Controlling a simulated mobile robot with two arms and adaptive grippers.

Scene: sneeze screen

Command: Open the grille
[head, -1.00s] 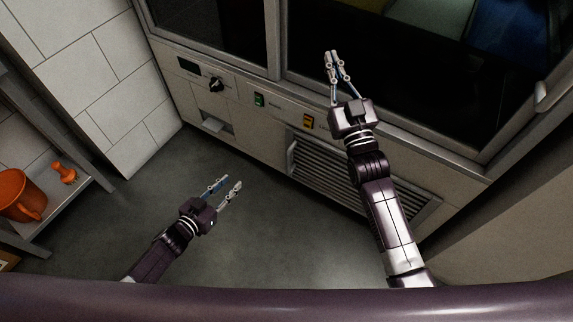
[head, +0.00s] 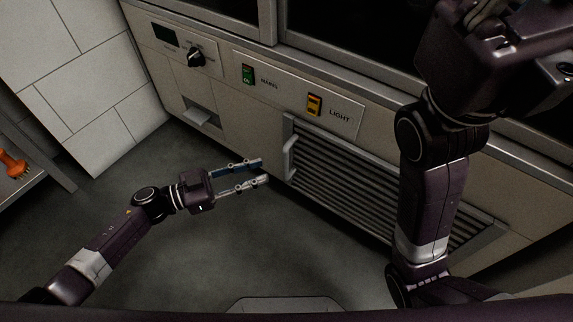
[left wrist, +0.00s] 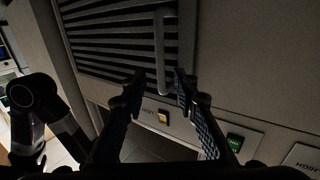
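The grille (head: 345,185) is a slatted metal panel low on the front of the counter, and it looks closed. Its upright bar handle (head: 290,158) is at the grille's left edge. My left gripper (head: 264,171) is open and empty, its fingertips just left of the handle. In the left wrist view the handle (left wrist: 160,50) stands ahead, in line with the gap between the open fingers (left wrist: 158,84); the grille slats (left wrist: 110,40) show behind it. My right gripper is at the top right of the head view, raised in front of the glass, with its fingers mostly cut off or hidden.
Above the grille are a green mains switch (head: 248,75), a yellow light switch (head: 314,104) and a black knob (head: 196,57). A shelf with an orange item (head: 13,163) stands at the far left. The floor (head: 200,255) below is clear.

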